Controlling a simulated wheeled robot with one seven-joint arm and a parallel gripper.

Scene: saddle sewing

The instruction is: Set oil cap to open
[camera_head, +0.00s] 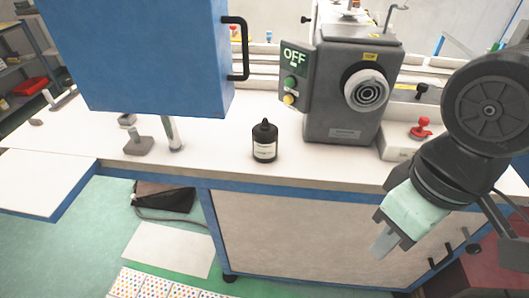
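A small dark bottle (265,143) with a pale label stands upright on the white table. It has a pointed black cap (265,125) that appears to be on its top; it looks like an oil bottle, but the label is too small to read. My gripper (385,243) is at the lower right, pointing down in front of the table's front edge, well to the right of and apart from the bottle. Its pale green body shows, but I cannot tell whether its fingers are apart. I see nothing held in it.
A grey machine (352,95) with an OFF display (294,57) stands behind and right of the bottle. A blue machine housing (140,60) with a black handle (237,48) overhangs the left. A red knob (421,128) sits at the right. The table (215,160) around the bottle is clear.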

